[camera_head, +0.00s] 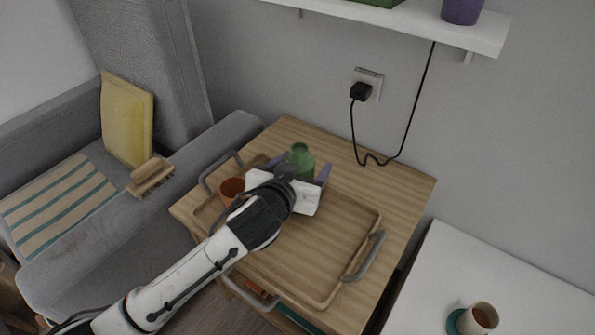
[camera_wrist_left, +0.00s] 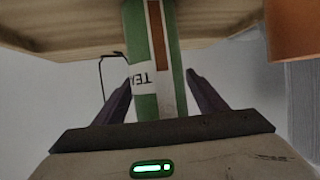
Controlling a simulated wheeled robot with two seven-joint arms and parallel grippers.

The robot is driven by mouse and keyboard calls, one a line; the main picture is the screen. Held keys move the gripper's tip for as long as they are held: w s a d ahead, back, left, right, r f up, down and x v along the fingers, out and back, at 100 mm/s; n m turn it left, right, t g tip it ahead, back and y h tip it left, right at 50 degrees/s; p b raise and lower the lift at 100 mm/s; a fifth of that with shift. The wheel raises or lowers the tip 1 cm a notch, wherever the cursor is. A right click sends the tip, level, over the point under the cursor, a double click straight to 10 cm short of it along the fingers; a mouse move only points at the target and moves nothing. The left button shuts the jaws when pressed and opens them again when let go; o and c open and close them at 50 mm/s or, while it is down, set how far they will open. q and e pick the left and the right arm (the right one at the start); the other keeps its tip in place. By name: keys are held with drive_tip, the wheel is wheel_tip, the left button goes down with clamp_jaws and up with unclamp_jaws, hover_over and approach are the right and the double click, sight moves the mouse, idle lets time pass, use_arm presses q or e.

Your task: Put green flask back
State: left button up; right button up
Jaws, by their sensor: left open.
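The green flask (camera_head: 300,158) stands on the wooden tray (camera_head: 335,262) on the small wooden table. In the left wrist view the flask (camera_wrist_left: 143,60) shows green, with a brown stripe and a white label with letters. My left gripper (camera_head: 292,169) is at the flask, its purple fingers on either side of it. In the left wrist view my left gripper (camera_wrist_left: 160,82) is open, with the flask between the fingers and a gap on each side. The flask's lower part is hidden behind my gripper in the head view. My right gripper is not in view.
An orange-brown cup (camera_head: 231,188) stands on the tray just left of my gripper. The tray has raised grey handles (camera_head: 364,257). A white wall shelf (camera_head: 420,22) holds a purple pot (camera_head: 461,10). A white surface (camera_head: 440,290) at right carries another cup (camera_head: 481,317).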

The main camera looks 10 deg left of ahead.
use_arm(q)
drive_tip(key=p+v, duration=0.2)
drive_tip(key=v, duration=1)
